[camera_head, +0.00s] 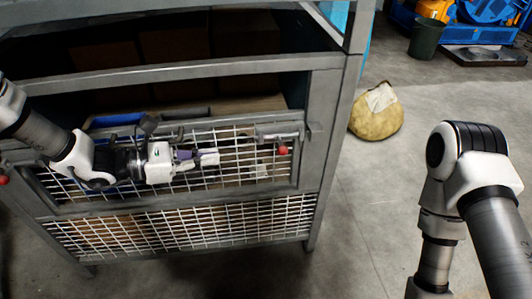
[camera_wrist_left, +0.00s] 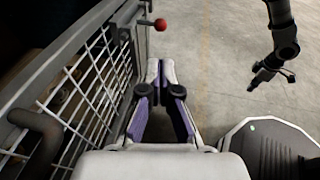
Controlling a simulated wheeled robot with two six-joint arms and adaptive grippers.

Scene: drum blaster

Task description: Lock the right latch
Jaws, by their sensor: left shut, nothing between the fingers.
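The right latch shows as a red ball knob (camera_head: 282,150) at the right end of the cage's mesh front gate (camera_head: 222,178). The knob also shows near the top of the left wrist view (camera_wrist_left: 160,24), on a short bar at the frame. My left gripper (camera_head: 214,157) is shut and empty in front of the mesh, left of the knob and apart from it. In the left wrist view its fingertips (camera_wrist_left: 160,66) are together, below the knob in the picture. My right gripper (camera_wrist_left: 268,72) shows small and dark in the left wrist view; its fingers are unclear.
Another red knob (camera_head: 4,180) is at the gate's left end. The grey metal cage frame (camera_head: 322,130) stands close to my left arm. A yellowish sack (camera_head: 376,112) lies on the floor right of it. A dark bin (camera_head: 426,38) stands farther back. The floor between is clear.

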